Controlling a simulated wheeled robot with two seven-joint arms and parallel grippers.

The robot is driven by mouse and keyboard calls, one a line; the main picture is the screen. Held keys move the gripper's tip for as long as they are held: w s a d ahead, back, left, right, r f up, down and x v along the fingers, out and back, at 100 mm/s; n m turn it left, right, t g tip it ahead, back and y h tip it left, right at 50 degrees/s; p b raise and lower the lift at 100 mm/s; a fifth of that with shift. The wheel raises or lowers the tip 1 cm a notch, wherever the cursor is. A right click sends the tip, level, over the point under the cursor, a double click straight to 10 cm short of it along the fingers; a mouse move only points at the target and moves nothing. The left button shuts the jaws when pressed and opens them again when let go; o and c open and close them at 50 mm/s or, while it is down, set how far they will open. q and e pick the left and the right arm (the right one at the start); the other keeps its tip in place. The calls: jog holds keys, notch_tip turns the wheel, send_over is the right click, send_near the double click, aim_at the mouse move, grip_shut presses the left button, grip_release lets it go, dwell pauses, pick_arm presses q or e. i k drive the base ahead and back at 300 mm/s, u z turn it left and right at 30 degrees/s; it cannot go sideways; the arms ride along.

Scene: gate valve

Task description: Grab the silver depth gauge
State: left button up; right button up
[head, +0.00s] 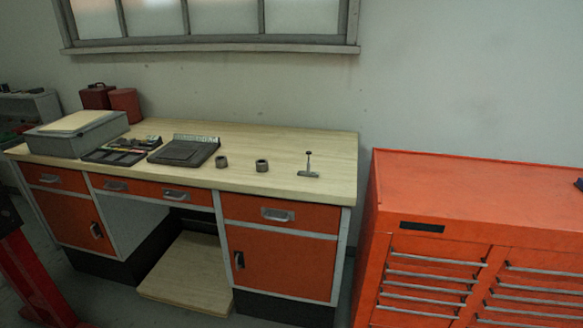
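A small silver-grey T-shaped tool (309,168), which looks like the depth gauge, is on the right part of the wooden workbench top (325,150). It has a flat bar at the bottom and a thin upright stem with a dark knob on top. It is some way from the bench's front edge and touches nothing else but the bench. Neither of my grippers is in the head view.
Two small dark rings (262,165) (222,162) sit left of the gauge. Further left are a dark open case (185,151), a tool tray (120,152) and a grey box (78,136). An orange tool cabinet (470,195) stands right of the bench, across a narrow gap.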

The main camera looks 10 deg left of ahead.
aim_at(307, 173)
jog(key=u, duration=0.8)
jog(key=i, duration=0.7)
jog(key=u, duration=0.65)
jog(key=i, duration=0.85)
jog(key=z, duration=1)
jog(key=i, duration=0.55)
jog(key=z, duration=0.65)
